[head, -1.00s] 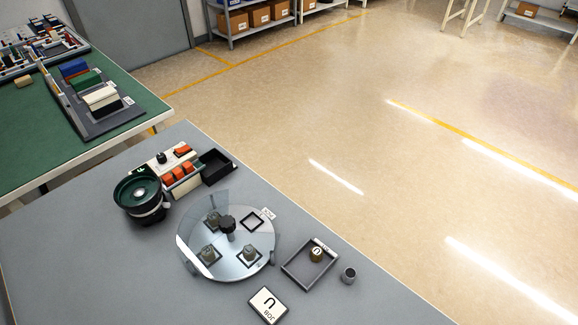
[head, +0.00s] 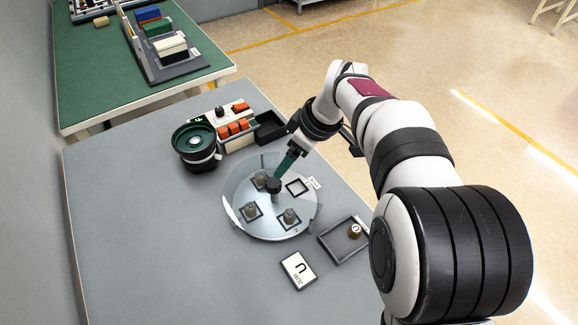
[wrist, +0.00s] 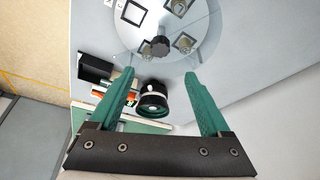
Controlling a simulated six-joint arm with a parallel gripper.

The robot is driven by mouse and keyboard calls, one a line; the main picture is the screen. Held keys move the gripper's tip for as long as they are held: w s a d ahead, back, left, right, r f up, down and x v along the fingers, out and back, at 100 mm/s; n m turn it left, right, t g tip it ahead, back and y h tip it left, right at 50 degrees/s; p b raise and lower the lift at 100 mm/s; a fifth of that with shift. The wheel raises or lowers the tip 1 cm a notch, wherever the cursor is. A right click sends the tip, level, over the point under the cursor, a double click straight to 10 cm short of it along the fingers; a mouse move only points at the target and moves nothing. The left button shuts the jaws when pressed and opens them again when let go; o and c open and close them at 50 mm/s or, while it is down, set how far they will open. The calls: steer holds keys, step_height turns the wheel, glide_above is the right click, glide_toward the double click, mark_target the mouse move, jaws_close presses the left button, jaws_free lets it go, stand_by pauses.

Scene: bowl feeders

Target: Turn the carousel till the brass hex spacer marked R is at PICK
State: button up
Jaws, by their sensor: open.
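The round clear carousel (head: 268,231) stands on the grey bench with a black knob (head: 273,186) at its centre. Three of its square nests hold dull brass spacers: back left (head: 260,179), front left (head: 252,210) and front right (head: 290,216). Their letters are too small to read. The nest at the back right (head: 298,187) is empty, beside a white label (head: 313,183). My gripper (head: 281,170) points down close to the knob in the head view. In the wrist view its green fingers (wrist: 160,76) are apart and empty, with the knob (wrist: 160,46) beyond the tips.
A grey tray (head: 333,250) with a brass spacer (head: 354,231) lies right of the carousel, partly hidden by my arm. A job card (head: 298,270) lies in front.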

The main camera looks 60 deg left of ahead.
mark_target(273, 182)
steer(key=x, duration=1.2)
steer(key=shift+d, duration=0.15)
steer(key=shift+c, duration=0.3)
jaws_close()
